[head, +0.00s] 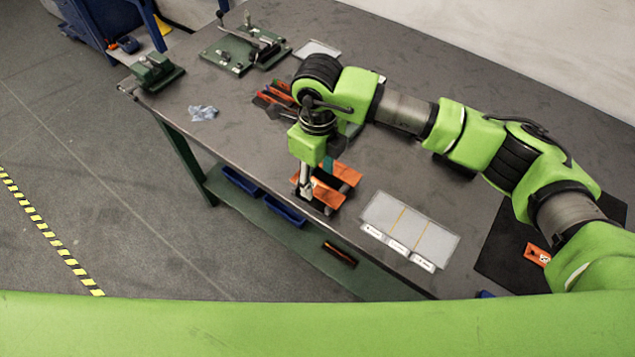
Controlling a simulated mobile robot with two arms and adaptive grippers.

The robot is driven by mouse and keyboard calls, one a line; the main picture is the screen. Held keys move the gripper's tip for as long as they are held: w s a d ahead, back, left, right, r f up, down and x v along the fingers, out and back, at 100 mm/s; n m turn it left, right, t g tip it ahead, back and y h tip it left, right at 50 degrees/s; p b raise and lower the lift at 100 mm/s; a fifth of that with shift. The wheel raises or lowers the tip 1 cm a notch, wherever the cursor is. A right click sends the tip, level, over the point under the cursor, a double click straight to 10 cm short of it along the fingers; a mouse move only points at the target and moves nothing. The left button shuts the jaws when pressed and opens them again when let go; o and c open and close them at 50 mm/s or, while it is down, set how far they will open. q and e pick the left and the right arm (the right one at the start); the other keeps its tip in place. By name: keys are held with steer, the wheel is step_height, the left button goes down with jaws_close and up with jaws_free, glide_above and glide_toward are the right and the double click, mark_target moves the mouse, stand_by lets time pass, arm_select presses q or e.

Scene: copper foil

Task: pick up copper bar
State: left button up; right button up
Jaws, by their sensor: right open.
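Orange, copper-coloured pieces (346,173) lie near the front edge of the table, with small grey parts among them. I cannot tell which of them is the copper bar. My right gripper (306,189) points down at the left end of these pieces. It is open, and its fingers partly cover them. I cannot tell whether it touches them. My left gripper is not in view.
A grey tray with labels (410,228) lies right of the pieces. A green vise (157,71) and a green lever tool (240,50) stand at the far left. A blue cloth (203,113) lies on the table (215,140). Blue bins (285,210) sit below.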

mark_target(318, 189)
steer(key=shift+f, duration=1.25)
jaws_close()
steer(key=shift+w+r, duration=0.1)
steer(key=shift+r, duration=0.05)
